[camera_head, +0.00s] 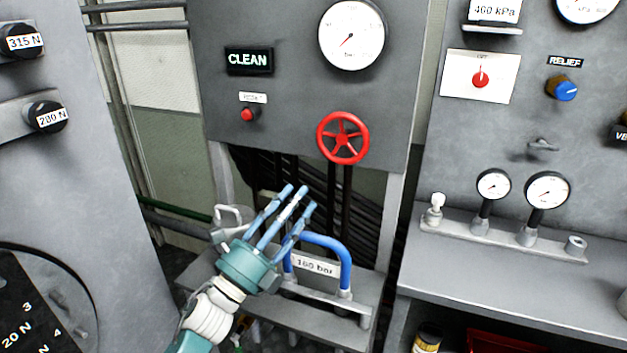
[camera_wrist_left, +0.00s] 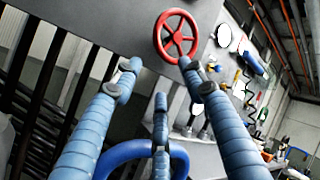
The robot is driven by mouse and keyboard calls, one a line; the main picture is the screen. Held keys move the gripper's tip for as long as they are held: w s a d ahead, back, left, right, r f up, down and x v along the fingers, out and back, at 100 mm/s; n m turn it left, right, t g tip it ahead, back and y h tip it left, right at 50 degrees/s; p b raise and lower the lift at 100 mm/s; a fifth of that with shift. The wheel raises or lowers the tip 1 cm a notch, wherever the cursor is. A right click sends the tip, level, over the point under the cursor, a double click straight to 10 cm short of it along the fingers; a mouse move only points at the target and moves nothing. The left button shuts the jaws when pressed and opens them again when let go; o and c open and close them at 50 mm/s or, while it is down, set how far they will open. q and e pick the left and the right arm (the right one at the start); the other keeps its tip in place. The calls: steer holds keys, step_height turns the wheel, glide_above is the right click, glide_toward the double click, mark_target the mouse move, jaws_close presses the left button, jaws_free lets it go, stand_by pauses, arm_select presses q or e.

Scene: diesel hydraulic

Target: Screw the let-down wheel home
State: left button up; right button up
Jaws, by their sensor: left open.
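The let-down wheel is most likely the red spoked handwheel (camera_head: 343,138) low on the grey middle panel, under a large round gauge (camera_head: 351,35). It also shows at the top of the left wrist view (camera_wrist_left: 175,36). My left gripper (camera_head: 292,198) is open, its blue fingers spread and pointing up toward the panel. It is below and left of the wheel, apart from it, with nothing between the fingers. In the left wrist view the fingers (camera_wrist_left: 160,92) reach toward the wheel, which lies beyond the fingertips. My right gripper is in neither view.
A blue hose loop (camera_head: 338,252) with a "160 bar" label stands on a low ledge behind my left gripper. A red button (camera_head: 247,115) and a "CLEAN" sign (camera_head: 248,60) are left of the wheel. A bench (camera_head: 480,290) with small gauges is at the right.

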mark_target(345, 136)
arm_select(q)
steer(key=p+x, duration=0.1)
steer(key=x, duration=0.9)
steer(key=shift+w, duration=0.15)
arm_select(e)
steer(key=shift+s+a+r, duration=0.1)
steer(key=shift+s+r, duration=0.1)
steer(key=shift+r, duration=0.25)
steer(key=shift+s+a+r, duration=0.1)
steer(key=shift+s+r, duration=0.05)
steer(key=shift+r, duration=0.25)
arm_select(q)
steer(key=shift+d, duration=0.1)
steer(key=shift+r, duration=0.1)
jaws_close()
